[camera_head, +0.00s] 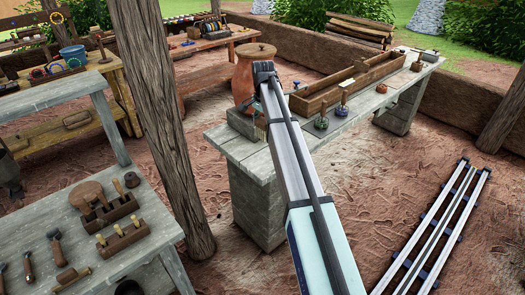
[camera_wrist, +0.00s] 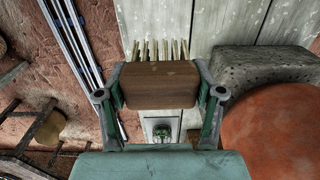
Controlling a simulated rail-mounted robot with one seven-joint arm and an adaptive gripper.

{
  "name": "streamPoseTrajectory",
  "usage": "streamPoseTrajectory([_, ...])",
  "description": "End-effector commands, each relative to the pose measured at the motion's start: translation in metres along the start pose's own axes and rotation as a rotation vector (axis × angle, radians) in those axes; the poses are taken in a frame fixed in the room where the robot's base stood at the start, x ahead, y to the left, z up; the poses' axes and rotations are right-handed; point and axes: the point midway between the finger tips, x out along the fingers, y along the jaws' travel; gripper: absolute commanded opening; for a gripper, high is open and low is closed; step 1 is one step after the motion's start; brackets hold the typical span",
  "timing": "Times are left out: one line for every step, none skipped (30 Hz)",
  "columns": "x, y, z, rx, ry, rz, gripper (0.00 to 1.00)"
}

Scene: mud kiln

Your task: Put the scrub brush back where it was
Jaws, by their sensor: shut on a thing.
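The scrub brush (camera_wrist: 162,84) has a brown wooden block and pale bristles. In the wrist view my gripper (camera_wrist: 162,98) is shut on the two ends of its block, and the bristles point to the picture's top. The brush is over or close to the grey plank table (camera_wrist: 235,22); I cannot tell whether it touches. In the head view my arm covers most of the gripper and brush, at the left end of this table (camera_head: 243,150). An orange clay jar (camera_head: 251,78) and a grey stone block (camera_wrist: 265,72) are beside the gripper.
A long wooden trough (camera_head: 316,101) lies along the table's back. Small knobbed items, one green (camera_head: 321,123), stand in front of it. A wooden post (camera_head: 158,110) rises left of the table. A tool bench (camera_head: 150,212) is at the lower left. Rails (camera_head: 440,225) lie on the right.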

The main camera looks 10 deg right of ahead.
Motion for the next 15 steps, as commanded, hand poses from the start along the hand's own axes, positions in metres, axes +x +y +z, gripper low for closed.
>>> streamPoseTrajectory([0.012,0.002,0.001,0.0,-0.002,0.003,0.34])
streamPoseTrajectory([0.019,0.002,0.001,0.0,-0.002,0.003,0.34])
streamPoseTrajectory([0.029,0.002,0.001,0.0,-0.002,0.003,0.34])
streamPoseTrajectory([0.036,0.002,0.001,0.0,-0.002,0.003,0.34])
streamPoseTrajectory([0.042,0.002,0.001,0.0,-0.001,0.002,0.34])
streamPoseTrajectory([0.051,0.001,0.001,0.0,-0.001,0.002,0.34])
streamPoseTrajectory([0.057,0.001,0.001,0.0,-0.002,0.003,0.34])
streamPoseTrajectory([0.061,0.001,0.001,0.0,-0.001,0.002,0.34])
streamPoseTrajectory([0.068,0.001,0.001,0.0,-0.001,0.001,0.34])
streamPoseTrajectory([0.072,0.001,0.001,0.0,-0.001,0.001,0.34])
streamPoseTrajectory([0.075,0.001,0.0,0.0,-0.001,0.001,0.34])
streamPoseTrajectory([0.078,0.0,0.0,0.0,0.0,0.001,0.34])
streamPoseTrajectory([0.08,0.0,0.0,0.0,0.0,0.0,0.34])
streamPoseTrajectory([0.081,0.0,0.0,0.0,0.0,0.0,0.34])
streamPoseTrajectory([0.083,0.0,0.0,0.0,0.0,0.0,0.34])
